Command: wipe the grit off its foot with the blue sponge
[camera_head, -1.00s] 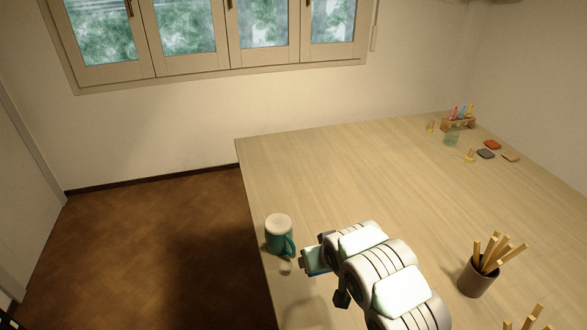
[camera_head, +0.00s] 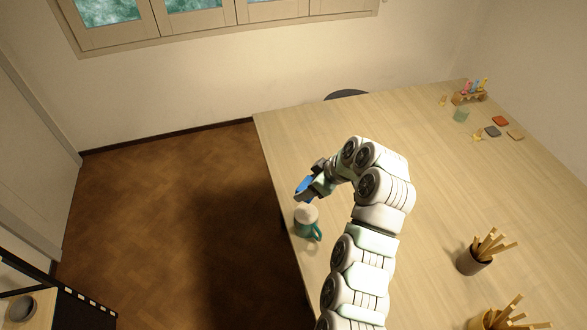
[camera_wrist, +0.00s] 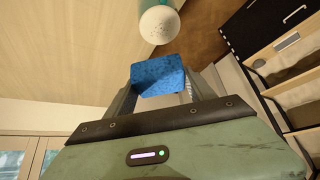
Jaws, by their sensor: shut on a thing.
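A teal mug (camera_head: 315,232) with a white, closed upper face stands near the left edge of the table, its handle to the right. It seems to stand upside down. In the wrist view its white end (camera_wrist: 159,24) shows small dark specks, with a little teal behind it. My gripper (camera_head: 308,184) is shut on the blue sponge (camera_head: 304,187), just beyond the mug in the head view. In the wrist view the sponge (camera_wrist: 158,75) sits between both fingers, with a small gap in the picture to the mug's white end. I see no contact.
The wooden table (camera_head: 430,190) is mostly clear. Cups of sticks (camera_head: 473,260) stand at the right front. A small rack (camera_head: 468,97), a glass (camera_head: 461,115) and small coloured pieces are at the far right. The floor drops away left of the mug.

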